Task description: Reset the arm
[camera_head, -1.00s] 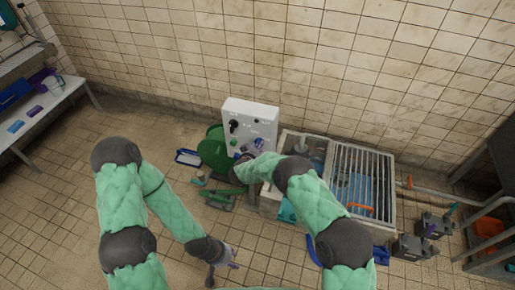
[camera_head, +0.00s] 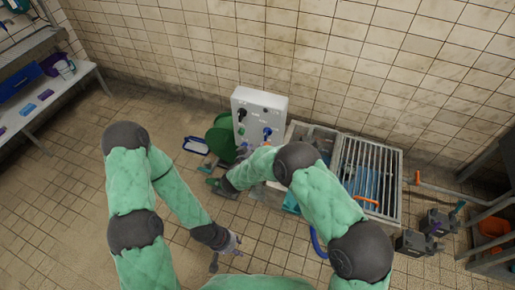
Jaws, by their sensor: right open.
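My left gripper (camera_head: 232,243) hangs low over the tiled floor at the bottom middle of the head view. It is small and dark, and whether its fingers are apart is unclear. My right arm bends left across the grey tank, and my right gripper (camera_head: 220,188) is open by the foot of the green reel (camera_head: 220,138). Its fingers are hard to make out against the dark green parts there. No object shows in either gripper. The white control box (camera_head: 259,108), with knobs and buttons, stands behind my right forearm.
A grey tank with a barred grate (camera_head: 371,168) stands right of the box. Pump units (camera_head: 410,242) and a dark rack with an orange bin (camera_head: 492,232) are at the right. A bench (camera_head: 45,105) stands at the left. Floor at left is clear.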

